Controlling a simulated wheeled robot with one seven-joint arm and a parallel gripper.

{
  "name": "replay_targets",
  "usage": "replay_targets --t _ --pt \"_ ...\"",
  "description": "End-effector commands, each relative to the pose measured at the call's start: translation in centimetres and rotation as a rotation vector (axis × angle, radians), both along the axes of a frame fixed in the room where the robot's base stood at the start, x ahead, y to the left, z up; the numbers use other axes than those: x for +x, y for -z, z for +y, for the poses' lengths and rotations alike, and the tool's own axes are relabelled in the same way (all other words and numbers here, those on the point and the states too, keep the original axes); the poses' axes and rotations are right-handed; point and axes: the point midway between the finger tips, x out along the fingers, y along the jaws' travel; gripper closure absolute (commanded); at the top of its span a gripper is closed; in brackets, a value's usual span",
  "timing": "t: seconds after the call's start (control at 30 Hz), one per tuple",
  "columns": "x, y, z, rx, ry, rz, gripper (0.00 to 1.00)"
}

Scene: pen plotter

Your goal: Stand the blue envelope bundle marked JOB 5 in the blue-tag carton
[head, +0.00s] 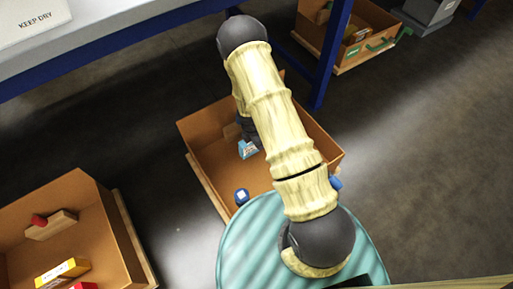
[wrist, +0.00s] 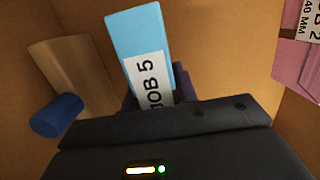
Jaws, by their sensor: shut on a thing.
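The blue envelope bundle (wrist: 135,40) has a white label reading JOB 5 and fills the middle of the wrist view. My gripper (wrist: 158,100) is shut on its labelled end. In the head view the blue bundle (head: 249,149) shows inside the brown middle carton (head: 203,165), below my arm. I cannot tell whether the bundle touches the carton floor. My arm hides much of the carton's right side.
A wooden block (wrist: 75,75) with a blue knob (wrist: 56,116) is left of the bundle. A pink bundle (wrist: 290,70) marked JOB 2 is at right. Other cartons stand at left (head: 110,215) and at the back (head: 340,62). A table (head: 110,40) is at upper left.

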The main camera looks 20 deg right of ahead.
Motion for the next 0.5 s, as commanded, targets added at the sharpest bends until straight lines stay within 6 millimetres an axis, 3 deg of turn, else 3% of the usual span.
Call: replay_targets --t 0.13,0.4,0.5 --pt "0.0 0.2 0.0 0.000 -0.001 0.000 0.97" --pt "0.0 3.6 0.0 -0.001 0.000 0.000 0.97" --pt "0.0 3.9 0.0 -0.001 0.000 -0.001 0.97"
